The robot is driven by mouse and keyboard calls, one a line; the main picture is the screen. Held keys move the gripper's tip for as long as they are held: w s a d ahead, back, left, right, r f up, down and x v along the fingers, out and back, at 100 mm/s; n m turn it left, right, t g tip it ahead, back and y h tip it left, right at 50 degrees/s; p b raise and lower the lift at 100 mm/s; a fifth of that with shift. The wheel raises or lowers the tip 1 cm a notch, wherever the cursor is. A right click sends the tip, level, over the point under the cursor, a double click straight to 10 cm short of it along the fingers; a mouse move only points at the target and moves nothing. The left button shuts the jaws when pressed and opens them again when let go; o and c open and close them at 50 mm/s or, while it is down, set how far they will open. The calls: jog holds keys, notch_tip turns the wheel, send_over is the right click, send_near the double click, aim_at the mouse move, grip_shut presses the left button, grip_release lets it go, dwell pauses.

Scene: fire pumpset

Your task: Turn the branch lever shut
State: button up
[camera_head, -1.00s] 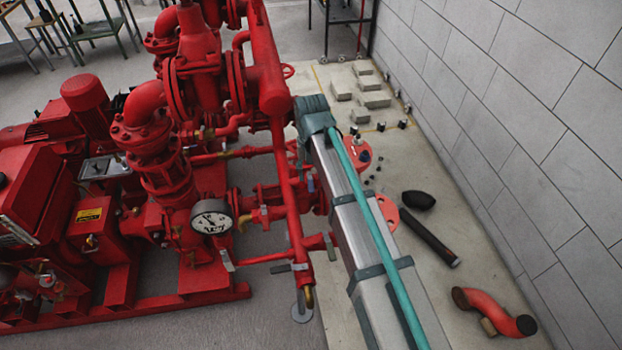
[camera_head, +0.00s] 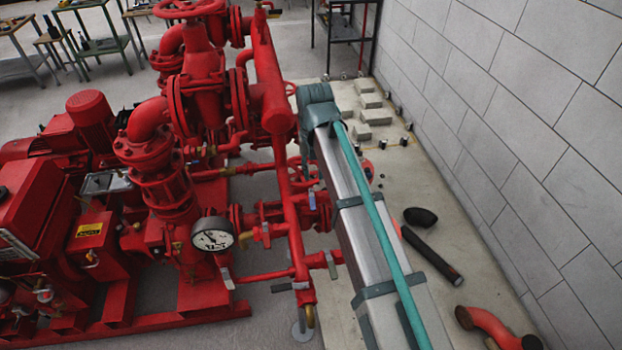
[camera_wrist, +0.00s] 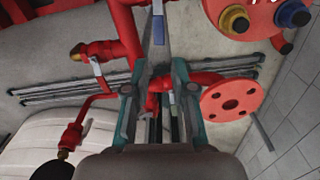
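In the wrist view my gripper (camera_wrist: 160,75) has its two fingers apart, with a gap between them and red pipework behind. A flat grey lever with a blue grip (camera_wrist: 158,28) stands just beyond the fingertips, in line with the gap; I cannot tell whether they touch. A brass-ended red valve (camera_wrist: 95,50) with a grey handle is to the left. In the head view my arm hides the gripper. There, a blue lever (camera_head: 311,200) and a grey lever (camera_head: 332,264) show on the red pipework beside the arm. I cannot tell which one is the branch lever.
The red pumpset (camera_head: 165,190) with its gauge (camera_head: 213,234) fills the left. A block wall (camera_head: 500,110) runs along the right. A dark pipe (camera_head: 432,256) and a red elbow pipe (camera_head: 492,328) lie on the floor. A red flange (camera_wrist: 232,101) is close to the right finger.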

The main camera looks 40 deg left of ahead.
aim_at(312, 199)
jog(key=shift+w+d+f+b, duration=0.15)
jog(key=shift+w+f+b, duration=0.1)
jog(key=shift+f+b, duration=0.2)
jog(key=shift+w+d+f+b, duration=0.1)
jog(key=shift+w+f+b, duration=0.15)
jog(key=shift+f+b, duration=0.2)
grip_shut()
jog(key=s+a+f+m+g+y, duration=0.1)
jog(key=f+m, duration=0.2)
jog(key=m, duration=0.3)
jog(key=s+a+f+m, duration=0.2)
jog(key=f+m, duration=0.1)
jog(key=m, duration=0.3)
jog(key=s+a+f+m+g+y, duration=0.1)
jog(key=s+f+m, duration=0.1)
jog(key=f+m, duration=0.2)
jog(key=shift+s+a+m+g+y, duration=0.1)
jog(key=shift+a+m+g+y, duration=0.2)
jog(key=shift+m, duration=0.7)
jog(key=shift+w+d+f, duration=0.1)
jog(key=shift+w+d, duration=0.15)
jog(key=shift+w+d+p, duration=0.4)
jog(key=shift+w+d, duration=0.7)
jog(key=shift+d, duration=0.05)
